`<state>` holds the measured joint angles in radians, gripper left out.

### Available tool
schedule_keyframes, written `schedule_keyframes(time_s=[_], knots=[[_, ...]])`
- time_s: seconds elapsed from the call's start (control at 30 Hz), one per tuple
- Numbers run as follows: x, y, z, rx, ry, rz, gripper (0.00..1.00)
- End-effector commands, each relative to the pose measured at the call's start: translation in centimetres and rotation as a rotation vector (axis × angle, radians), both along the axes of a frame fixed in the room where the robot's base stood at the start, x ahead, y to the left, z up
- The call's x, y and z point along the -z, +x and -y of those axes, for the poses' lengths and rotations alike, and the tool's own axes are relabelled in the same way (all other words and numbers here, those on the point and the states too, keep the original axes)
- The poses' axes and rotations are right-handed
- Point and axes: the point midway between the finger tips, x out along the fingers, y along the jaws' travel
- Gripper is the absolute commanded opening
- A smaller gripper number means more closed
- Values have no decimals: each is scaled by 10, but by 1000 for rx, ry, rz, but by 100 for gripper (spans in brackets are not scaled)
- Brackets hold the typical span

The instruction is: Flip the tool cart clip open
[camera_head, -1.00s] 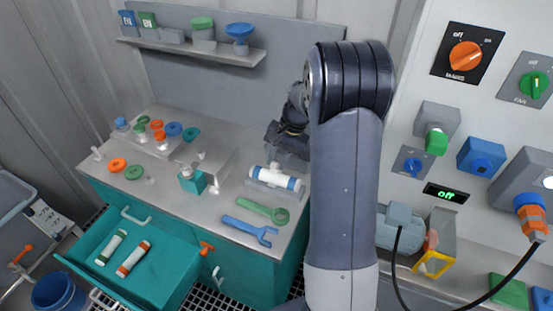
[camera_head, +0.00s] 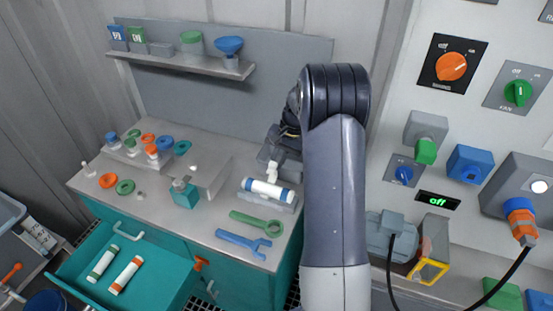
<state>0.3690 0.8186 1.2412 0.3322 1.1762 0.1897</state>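An orange lever (camera_head: 11,273) stands on a grey cart (camera_head: 40,262) at the lower left edge of the head view. A small orange latch (camera_head: 200,263) is on the front of the teal bench (camera_head: 238,270). No part is labelled as the tool cart clip, so I cannot tell which is meant. My gripper (camera_head: 277,150) is at the back right of the bench, partly hidden by my arm. It is far from the lever and the latch.
An open teal drawer (camera_head: 78,262) holds two white tubes. The bench top carries a green wrench (camera_head: 257,219), a blue wrench (camera_head: 243,240), a white vessel (camera_head: 268,190) and several coloured caps. A panel (camera_head: 478,130) with knobs stands at the right.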

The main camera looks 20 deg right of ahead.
Motion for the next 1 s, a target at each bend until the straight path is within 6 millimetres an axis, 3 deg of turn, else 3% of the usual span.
schedule_keyframes(time_s=[0.37, 0.67, 1.0], knots=[[-2, 1, -1, 0, 1, 2, 44], [-7, 1, 1, 1, 0, 5, 44], [-64, -1, 20, 0, -2, 8, 44]])
